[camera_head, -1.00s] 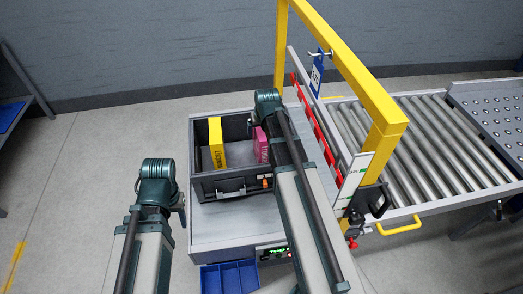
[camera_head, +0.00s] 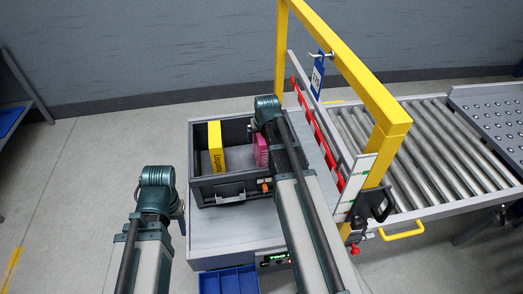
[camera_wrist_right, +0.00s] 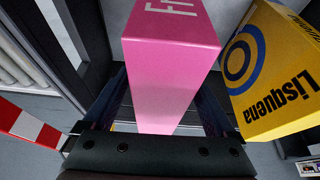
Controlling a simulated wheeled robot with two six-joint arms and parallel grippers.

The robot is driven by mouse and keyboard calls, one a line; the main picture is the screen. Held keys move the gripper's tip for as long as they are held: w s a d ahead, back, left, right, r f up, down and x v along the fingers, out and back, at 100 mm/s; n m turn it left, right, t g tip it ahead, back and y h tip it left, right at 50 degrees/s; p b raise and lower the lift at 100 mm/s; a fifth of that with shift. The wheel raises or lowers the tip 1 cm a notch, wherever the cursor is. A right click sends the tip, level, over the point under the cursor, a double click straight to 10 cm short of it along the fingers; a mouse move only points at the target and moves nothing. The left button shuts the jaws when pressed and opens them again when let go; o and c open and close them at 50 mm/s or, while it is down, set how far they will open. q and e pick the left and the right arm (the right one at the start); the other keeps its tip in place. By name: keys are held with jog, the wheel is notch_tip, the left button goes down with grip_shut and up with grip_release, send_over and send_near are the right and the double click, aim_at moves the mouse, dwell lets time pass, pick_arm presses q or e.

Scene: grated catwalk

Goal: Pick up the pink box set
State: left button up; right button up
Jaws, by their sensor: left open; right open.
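The pink box (camera_head: 260,150) stands in a dark grey bin (camera_head: 222,190), partly hidden by my right arm in the head view. In the right wrist view the pink box (camera_wrist_right: 165,75) is large, with white lettering on its top. My right gripper (camera_wrist_right: 163,112) is open, with a dark finger on either side of the pink box; whether they touch it I cannot tell. In the head view the right fingers are hidden by the arm. My left gripper (camera_head: 181,217) is open and empty, left of the bin, pointing down.
A yellow box (camera_head: 216,146) stands left of the pink one in the bin; it is close beside the right finger in the wrist view (camera_wrist_right: 270,75). A yellow frame (camera_head: 360,80) and roller conveyor (camera_head: 430,140) are at right. A blue tray (camera_head: 230,281) sits in front.

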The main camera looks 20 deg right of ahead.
grip_shut()
dwell(0.4)
